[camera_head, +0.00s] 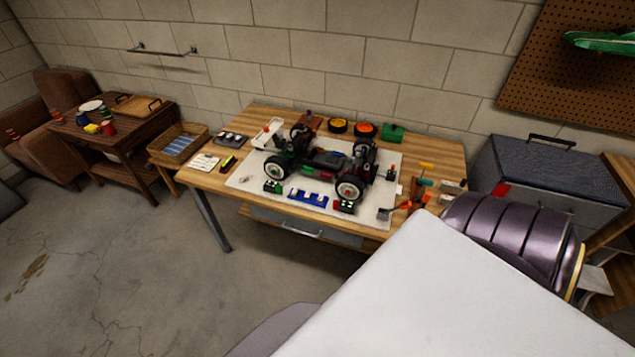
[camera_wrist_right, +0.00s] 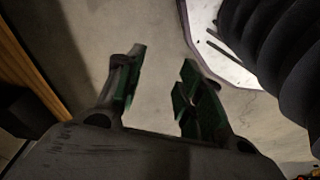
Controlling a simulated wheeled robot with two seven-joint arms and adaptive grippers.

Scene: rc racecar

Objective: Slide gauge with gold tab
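The work table (camera_head: 219,184) stands against the block wall and carries an RC car chassis (camera_head: 322,160) on a pale mat (camera_head: 245,183). I cannot make out for sure which small item is the gauge with the gold tab. A small dark piece with a yellow-green part (camera_head: 228,163) lies left of the mat. A small yellow piece (camera_head: 426,166) lies at the table's right. My right gripper (camera_wrist_right: 163,66) is open and empty in the right wrist view, with bare floor behind its green-padded fingers. It cannot be made out in the head view. My left gripper is not in view.
A blue tray with white pieces (camera_head: 308,198) lies at the mat's front. Orange tools (camera_head: 412,194) lie at the right end. A grey toolbox (camera_head: 550,165) stands right of the table. My own arm covers the lower right. Floor is clear at the front left.

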